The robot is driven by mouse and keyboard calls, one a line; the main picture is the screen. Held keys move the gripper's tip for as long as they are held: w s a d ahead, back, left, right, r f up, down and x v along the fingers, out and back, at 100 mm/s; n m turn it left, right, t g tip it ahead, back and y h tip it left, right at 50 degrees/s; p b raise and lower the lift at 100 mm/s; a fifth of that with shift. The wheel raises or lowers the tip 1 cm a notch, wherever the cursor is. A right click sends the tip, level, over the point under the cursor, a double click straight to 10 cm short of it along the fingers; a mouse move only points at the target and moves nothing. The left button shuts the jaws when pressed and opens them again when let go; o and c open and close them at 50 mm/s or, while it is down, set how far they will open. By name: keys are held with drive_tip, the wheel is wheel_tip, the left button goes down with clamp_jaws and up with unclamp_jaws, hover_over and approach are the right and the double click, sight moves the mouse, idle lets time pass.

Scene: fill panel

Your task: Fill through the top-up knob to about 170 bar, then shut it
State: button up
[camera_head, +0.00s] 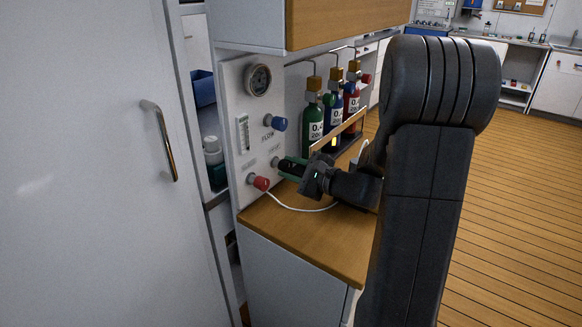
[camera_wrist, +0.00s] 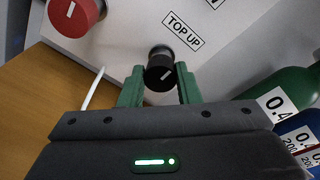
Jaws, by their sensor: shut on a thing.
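The black top-up knob (camera_wrist: 160,74) sits under a "TOP UP" label in the wrist view, with a white mark on its face. My gripper (camera_wrist: 159,82) has its two green fingers on either side of this knob and is shut on it. In the head view my gripper (camera_head: 286,166) reaches the panel (camera_head: 232,85) from the right and mostly hides the knob. The round pressure gauge (camera_head: 258,80) is at the panel's top; its reading is too small to tell.
A blue knob (camera_head: 277,122) is above my gripper, and a red knob (camera_head: 260,183) is below it. A vertical flow tube (camera_head: 242,134) is on the panel's left. A white hose (camera_head: 300,209) crosses the wooden counter (camera_head: 310,240).

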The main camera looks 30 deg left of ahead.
drive_tip(key=shift+r, duration=0.1)
drive_tip(key=o, duration=1)
drive_tip(key=shift+c, duration=0.2)
drive_tip(key=s+d+r, duration=0.1)
drive_tip(key=d, duration=1.2)
drive_tip(key=shift+s+d, duration=0.25)
drive_tip(key=shift+d, duration=0.1)
